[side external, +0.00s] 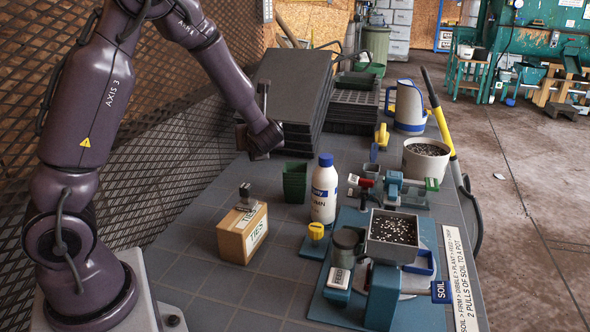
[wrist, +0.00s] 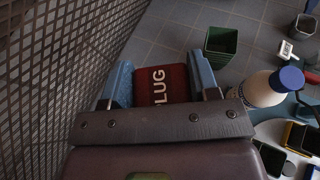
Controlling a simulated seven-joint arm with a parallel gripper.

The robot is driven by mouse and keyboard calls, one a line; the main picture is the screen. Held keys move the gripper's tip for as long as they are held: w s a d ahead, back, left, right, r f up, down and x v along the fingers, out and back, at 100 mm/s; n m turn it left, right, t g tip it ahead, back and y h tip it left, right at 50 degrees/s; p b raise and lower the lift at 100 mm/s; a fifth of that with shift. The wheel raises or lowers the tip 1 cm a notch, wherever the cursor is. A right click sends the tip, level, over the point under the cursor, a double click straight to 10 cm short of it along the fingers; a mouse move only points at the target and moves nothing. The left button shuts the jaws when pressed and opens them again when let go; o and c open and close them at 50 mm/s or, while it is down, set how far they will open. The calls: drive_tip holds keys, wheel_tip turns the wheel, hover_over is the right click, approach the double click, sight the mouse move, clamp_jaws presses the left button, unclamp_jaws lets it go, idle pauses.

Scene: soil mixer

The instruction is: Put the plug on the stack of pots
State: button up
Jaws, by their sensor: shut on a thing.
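My gripper (wrist: 161,78) shows in the wrist view with its two blue fingers on either side of a dark red block lettered PLUG, the plug (wrist: 160,86). It is shut on the plug. The green square pots (wrist: 221,44), which look like the stack, stand upright to the right of the gripper, apart from it. In the side external view the stack of pots (side external: 295,182) stands on the grey table. There the end of my arm is over the table at the back left of the pots; I cannot make out the fingers or plug.
A white bottle with a blue cap (side external: 324,190) stands close right of the pots. A wooden TIES box (side external: 242,232) is in front left. Tall stacks of black trays (side external: 290,95) stand behind. The soil machine (side external: 385,265) is front right. A mesh wall (wrist: 50,70) runs along the left.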

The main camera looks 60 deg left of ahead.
wheel_tip(320, 180, up, 2)
drive_tip(key=w+a+m+t, duration=0.1)
drive_tip(key=w+a, duration=0.1)
hover_over(292, 170)
drive_tip(key=shift+h, duration=0.3)
drive_tip(key=f, duration=0.6)
drive_tip(key=s+f, duration=0.1)
drive_tip(key=f, duration=0.2)
drive_tip(key=shift+d, duration=0.25)
drive_tip(key=shift+w+a+f+m+t, duration=0.15)
drive_tip(key=shift+w+f+m+t, duration=0.15)
drive_tip(key=shift+w+f+t, duration=0.15)
drive_tip(key=shift+a+f, duration=0.1)
drive_tip(key=shift+f, duration=1.55)
drive_tip(key=o, duration=1)
drive_tip(key=shift+f, duration=0.15)
drive_tip(key=shift+c, duration=0.2)
